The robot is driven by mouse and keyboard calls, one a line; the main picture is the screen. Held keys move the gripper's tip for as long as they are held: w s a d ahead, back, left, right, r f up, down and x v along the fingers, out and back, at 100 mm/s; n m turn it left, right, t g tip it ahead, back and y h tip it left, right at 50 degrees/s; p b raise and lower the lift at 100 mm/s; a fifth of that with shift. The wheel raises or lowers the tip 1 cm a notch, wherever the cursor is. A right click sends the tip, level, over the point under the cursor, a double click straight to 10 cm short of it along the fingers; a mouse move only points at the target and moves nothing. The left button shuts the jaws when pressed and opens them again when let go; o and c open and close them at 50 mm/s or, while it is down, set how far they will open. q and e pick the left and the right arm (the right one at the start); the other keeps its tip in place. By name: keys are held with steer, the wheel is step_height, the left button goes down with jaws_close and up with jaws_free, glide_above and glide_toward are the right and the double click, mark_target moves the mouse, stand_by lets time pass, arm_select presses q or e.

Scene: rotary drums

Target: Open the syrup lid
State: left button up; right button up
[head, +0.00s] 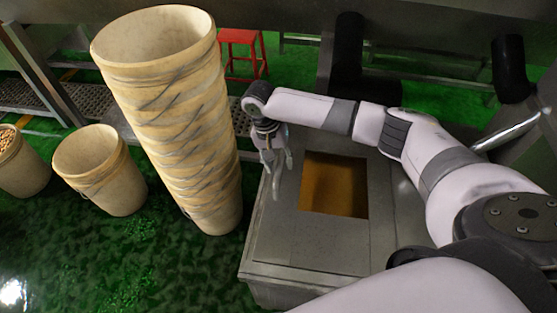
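The syrup tank (290,258) is a grey metal box on the floor. A square opening (335,185) in its top shows an amber-brown inside. I cannot make out a separate lid for certain. My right arm reaches in from the right across the far side of the box. My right gripper (277,180) points down at the left side of the opening, above the box top. Its fingers are apart, with nothing seen between them. Whether a fingertip touches the metal I cannot tell. My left gripper is not in view.
A tall stack of nested cream buckets (185,130) stands just left of the box. A single empty bucket (118,185) and a bucket of brown pieces (25,175) stand further left. A red stool (242,40) is behind. Green floor is clear at lower left.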

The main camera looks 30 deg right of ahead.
steer(key=shift+c, duration=0.4)
jaws_close()
stand_by(0.4)
